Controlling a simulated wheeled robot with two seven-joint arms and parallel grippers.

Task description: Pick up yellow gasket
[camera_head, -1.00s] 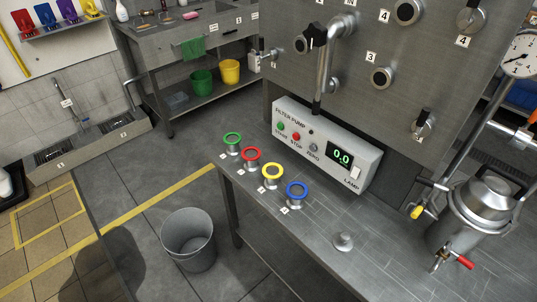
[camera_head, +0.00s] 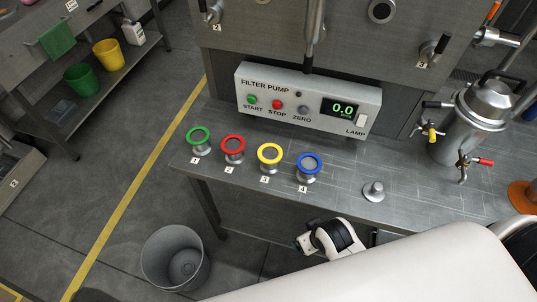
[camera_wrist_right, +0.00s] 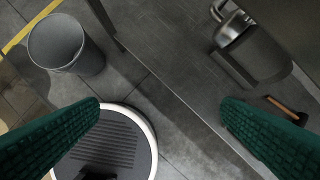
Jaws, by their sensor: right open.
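The yellow gasket (camera_head: 260,155) is a ring lying on top of a short metal stand at label 3 on the steel bench. It sits between the red gasket (camera_head: 233,139) at label 2 and the blue gasket (camera_head: 308,156) at label 4. The green gasket (camera_head: 198,130) is at label 1. My right arm crosses the lower right of the head view, its wrist below the bench's front edge. In the wrist view my right gripper (camera_wrist_right: 161,107) has its green fingers wide apart with nothing between them. My left gripper is not in view.
The filter pump panel (camera_head: 309,100) stands behind the gaskets. A small metal knob-like piece (camera_head: 374,192) and a lidded steel vessel (camera_head: 486,108) are to the right. A grey bin (camera_head: 174,262) stands on the floor left of the bench; it also shows in the wrist view (camera_wrist_right: 67,45).

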